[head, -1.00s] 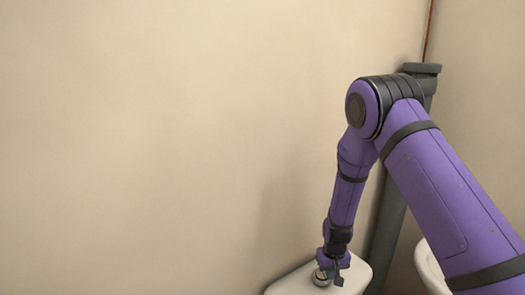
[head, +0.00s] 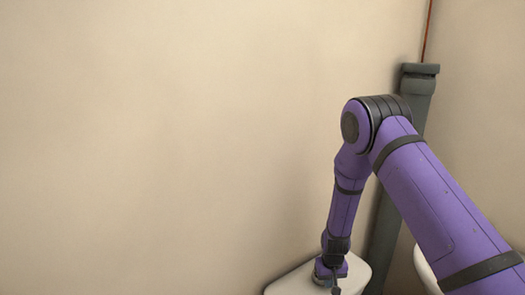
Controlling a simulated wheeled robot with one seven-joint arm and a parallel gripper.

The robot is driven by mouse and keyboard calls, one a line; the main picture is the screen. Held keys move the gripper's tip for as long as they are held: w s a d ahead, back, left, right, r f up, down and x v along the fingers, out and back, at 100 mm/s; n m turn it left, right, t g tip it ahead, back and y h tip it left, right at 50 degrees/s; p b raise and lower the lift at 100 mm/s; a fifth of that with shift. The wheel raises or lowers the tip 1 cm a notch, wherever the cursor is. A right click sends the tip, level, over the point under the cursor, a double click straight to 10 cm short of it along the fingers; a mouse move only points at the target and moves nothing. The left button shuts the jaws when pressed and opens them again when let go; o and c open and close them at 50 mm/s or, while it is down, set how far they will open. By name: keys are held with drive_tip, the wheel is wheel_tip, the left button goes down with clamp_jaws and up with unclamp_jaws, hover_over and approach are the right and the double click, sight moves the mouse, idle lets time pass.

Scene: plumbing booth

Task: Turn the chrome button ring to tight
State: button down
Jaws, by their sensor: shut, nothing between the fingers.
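The chrome button ring (head: 319,279) sits on the white cistern lid (head: 290,284) at the bottom of the head view. Only its left edge shows, because my gripper covers the rest. My gripper (head: 335,289) points down at the ring, right over it and against its right side in the picture. Its fingers are shut with nothing between them. Whether they touch the ring cannot be made out.
A dark grey vertical pipe (head: 411,110) stands in the wall corner behind my arm. A white curved rim (head: 425,270) shows at the lower right, partly behind my arm. The beige wall (head: 150,140) at the left is bare.

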sight(322, 294)
drive_tip(key=shift+s+a+f, duration=0.3)
drive_tip(key=shift+a+f, duration=0.1)
drive_tip(key=shift+a, duration=0.7)
drive_tip(key=shift+s+f, duration=0.1)
drive_tip(key=shift+s, duration=0.15)
idle(0.5)
drive_tip(key=shift+s, duration=0.25)
drive_tip(key=shift+w+d+r, duration=0.1)
drive_tip(key=shift+w+r, duration=0.05)
drive_tip(key=shift+r, duration=1.4)
drive_tip(key=shift+w+r, duration=0.1)
drive_tip(key=shift+r, duration=1.4)
drive_tip(key=shift+r, duration=0.1)
